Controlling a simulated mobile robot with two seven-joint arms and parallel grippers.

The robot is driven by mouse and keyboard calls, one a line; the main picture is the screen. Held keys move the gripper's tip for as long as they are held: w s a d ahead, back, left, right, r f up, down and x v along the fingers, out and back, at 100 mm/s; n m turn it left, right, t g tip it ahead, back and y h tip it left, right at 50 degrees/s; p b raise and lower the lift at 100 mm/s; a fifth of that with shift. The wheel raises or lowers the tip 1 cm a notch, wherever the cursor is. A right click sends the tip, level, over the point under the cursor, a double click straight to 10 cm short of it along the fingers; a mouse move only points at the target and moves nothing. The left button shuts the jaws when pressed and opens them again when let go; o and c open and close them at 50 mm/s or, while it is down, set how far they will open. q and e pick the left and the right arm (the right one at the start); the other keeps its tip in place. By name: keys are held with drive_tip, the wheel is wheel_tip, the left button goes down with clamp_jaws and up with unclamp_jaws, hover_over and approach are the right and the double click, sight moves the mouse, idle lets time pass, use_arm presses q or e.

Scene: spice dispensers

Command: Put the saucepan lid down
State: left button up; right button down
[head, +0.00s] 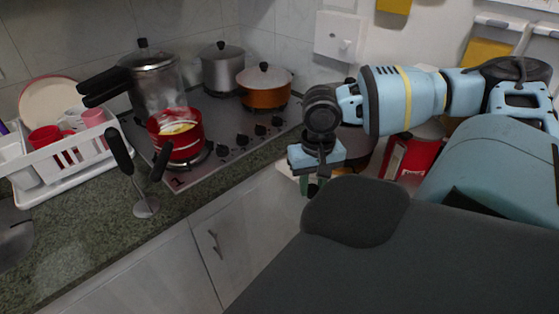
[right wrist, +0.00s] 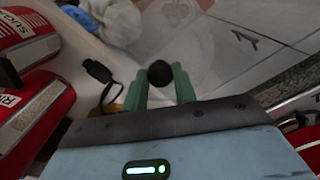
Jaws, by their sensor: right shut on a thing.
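My right gripper (head: 313,184) is at the centre right of the head view, pointing down beside the counter's right part. In the right wrist view its green fingers (right wrist: 160,88) are shut on a round black knob (right wrist: 160,73), which I take to be the saucepan lid's. A faint, rounded, see-through shape beyond the knob (right wrist: 178,28) may be the lid's glass. The lid is mostly hidden by my arm in the head view, so I cannot tell whether it touches a surface. A red saucepan (head: 182,148) with yellowish contents stands on the hob's near left. My left gripper is not in view.
The hob (head: 225,118) also holds a tall steel pot (head: 155,85), a grey pot (head: 222,70) and a copper pot (head: 264,95). A white dish rack (head: 75,157) stands left. Red canisters (head: 408,158) stand right, near my arm. Bare counter (head: 85,225) lies front left.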

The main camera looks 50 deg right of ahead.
drive_tip(key=w+a+n, duration=0.2)
drive_tip(key=a+n, duration=0.1)
drive_tip(key=a, duration=0.8)
drive_tip(key=w+a+n, duration=0.3)
drive_tip(key=a+n, duration=0.1)
drive_tip(key=a, duration=0.7)
drive_tip(key=shift+a+f, duration=0.4)
drive_tip(key=shift+f, duration=0.05)
drive_tip(key=shift+s, duration=0.1)
